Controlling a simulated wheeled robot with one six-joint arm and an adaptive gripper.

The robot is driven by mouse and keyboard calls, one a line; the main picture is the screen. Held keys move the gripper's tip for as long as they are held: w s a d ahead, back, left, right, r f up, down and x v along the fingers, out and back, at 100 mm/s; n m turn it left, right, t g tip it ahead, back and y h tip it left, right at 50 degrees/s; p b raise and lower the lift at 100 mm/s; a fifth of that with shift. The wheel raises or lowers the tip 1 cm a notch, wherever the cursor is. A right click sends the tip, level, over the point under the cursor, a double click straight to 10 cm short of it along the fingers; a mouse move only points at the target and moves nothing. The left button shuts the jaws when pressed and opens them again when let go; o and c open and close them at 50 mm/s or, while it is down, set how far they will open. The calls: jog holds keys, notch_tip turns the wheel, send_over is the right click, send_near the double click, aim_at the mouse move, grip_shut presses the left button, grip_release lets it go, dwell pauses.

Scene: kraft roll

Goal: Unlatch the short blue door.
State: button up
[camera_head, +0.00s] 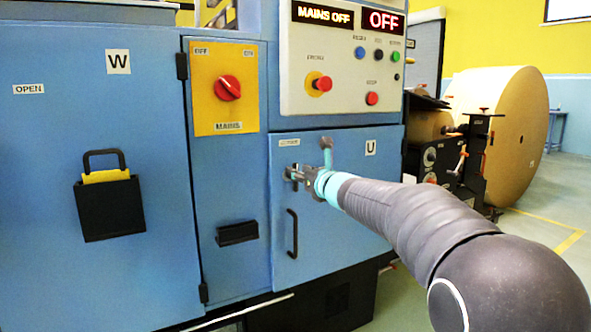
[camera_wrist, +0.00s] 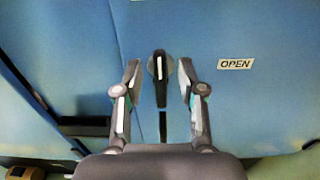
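The short blue door (camera_head: 345,235), marked U, is closed on the front of the blue machine, under the control panel. It has a vertical black pull handle (camera_head: 292,233). In the wrist view a dark latch lever (camera_wrist: 160,80) on a round grey base stands upright on a blue panel, beside an OPEN label (camera_wrist: 236,64). My gripper (camera_head: 291,175) is at the door's upper left, where it hides the latch in the head view. In the wrist view my gripper (camera_wrist: 159,72) is open, one finger on each side of the lever, with visible gaps. Contact cannot be seen.
A yellow mains switch plate (camera_head: 222,85) is left of the door. The control panel (camera_head: 342,60) above reads MAINS OFF and OFF. A tall door (camera_head: 90,250) marked W holds a black pocket with a padlock shape. A large kraft roll (camera_head: 505,130) stands at right.

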aim_at(301, 171)
jog(key=shift+x, duration=1.35)
grip_shut()
jog(key=shift+m, duration=0.3)
jog(key=m+p, duration=0.1)
jog(key=m, duration=0.1)
jog(key=d+m, duration=0.1)
jog(key=m, duration=0.2)
jog(key=w+m+p, duration=0.1)
jog(key=m, duration=0.2)
jog(key=shift+d+f+p, duration=0.25)
jog(key=shift+f+p, duration=0.05)
jog(key=shift+w+d+f+m+p, duration=0.1)
jog(key=shift+f+m+p, duration=0.3)
jog(key=shift+m, duration=1.15)
jog(key=shift+d+f+m+p, duration=0.1)
jog(key=shift+f+m+p, duration=0.15)
jog(key=shift+m+p, duration=0.85)
jog(key=shift+w+d+f+m+p, duration=0.1)
jog(key=shift+f+m, duration=0.2)
jog(key=shift+m, duration=1.65)
